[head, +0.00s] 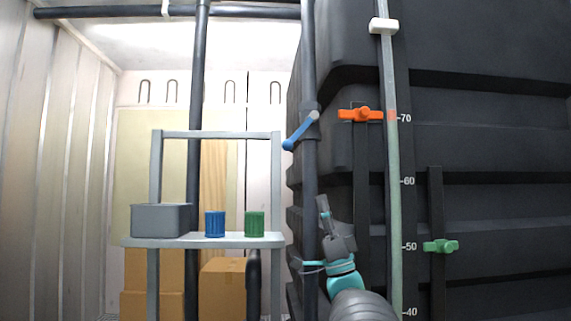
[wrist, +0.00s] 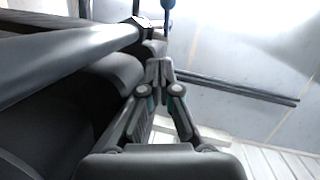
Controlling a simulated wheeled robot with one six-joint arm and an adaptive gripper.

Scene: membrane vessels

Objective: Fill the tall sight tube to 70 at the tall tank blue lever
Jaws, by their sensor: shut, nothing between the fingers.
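The blue lever (head: 300,132) is on a dark vertical pipe (head: 310,190) at the left edge of the tall dark tank (head: 480,100). It slants down to the left. The tall sight tube (head: 390,180) runs up the tank's front beside a scale marked 40 to 70, with an orange mark at 70. The tube looks pale green; I cannot make out a liquid level. My gripper (head: 323,203) is shut and empty, pointing up below the lever and apart from it. In the wrist view my gripper (wrist: 160,65) is also shut, with a blue part (wrist: 168,5) at the top edge, likely the lever.
An orange handle (head: 360,114) and a green handle (head: 440,246) are on the tank front. A grey shelf (head: 150,242) at left carries a grey bin (head: 160,219), a blue cup (head: 215,224) and a green cup (head: 254,224). Cardboard boxes (head: 222,285) stand behind.

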